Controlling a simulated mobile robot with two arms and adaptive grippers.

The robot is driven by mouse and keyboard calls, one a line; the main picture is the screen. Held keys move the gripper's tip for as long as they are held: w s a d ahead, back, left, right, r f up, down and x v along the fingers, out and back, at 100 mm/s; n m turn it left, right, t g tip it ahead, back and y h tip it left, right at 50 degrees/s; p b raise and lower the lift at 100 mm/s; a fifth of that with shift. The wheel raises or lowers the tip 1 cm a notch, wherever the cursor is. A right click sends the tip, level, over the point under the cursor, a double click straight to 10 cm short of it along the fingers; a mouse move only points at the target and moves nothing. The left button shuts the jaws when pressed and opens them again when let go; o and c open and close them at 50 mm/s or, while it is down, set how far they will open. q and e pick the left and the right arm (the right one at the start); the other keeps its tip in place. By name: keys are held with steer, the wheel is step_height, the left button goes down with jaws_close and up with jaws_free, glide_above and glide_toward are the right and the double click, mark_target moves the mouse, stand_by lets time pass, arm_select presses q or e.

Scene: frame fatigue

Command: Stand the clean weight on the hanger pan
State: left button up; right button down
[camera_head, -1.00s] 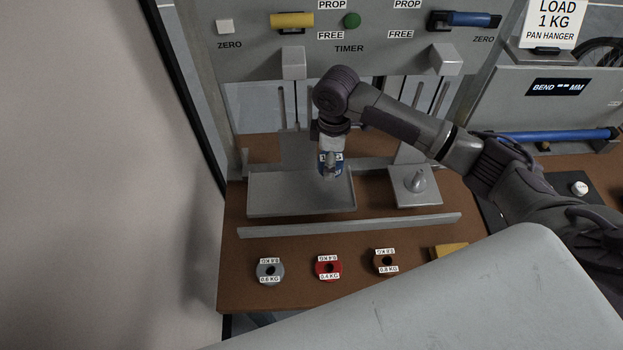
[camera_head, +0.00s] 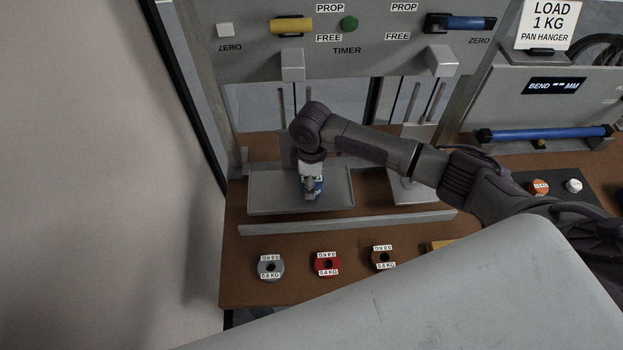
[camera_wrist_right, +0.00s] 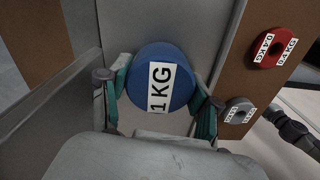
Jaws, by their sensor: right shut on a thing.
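My right gripper (camera_head: 311,178) is shut on a blue round weight (camera_head: 311,192) over the right half of a shallow grey tray-like pan (camera_head: 268,201). In the right wrist view the blue weight (camera_wrist_right: 150,78) shows its flat top with a white 1 KG label, between the two fingers of my right gripper (camera_wrist_right: 162,92). I cannot tell whether its underside touches the pan. A second grey plate (camera_head: 418,197) to the right is partly hidden behind my right arm. My left gripper is not in view.
A grey rail (camera_head: 345,223) runs in front of the pan. A panel (camera_head: 365,45) with levers rises behind.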

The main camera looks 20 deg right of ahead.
steer(key=shift+c, duration=1.2)
jaws_free()
step_height(320, 180, up, 12)
steer(key=b, duration=0.1)
steer(key=shift+r, duration=0.1)
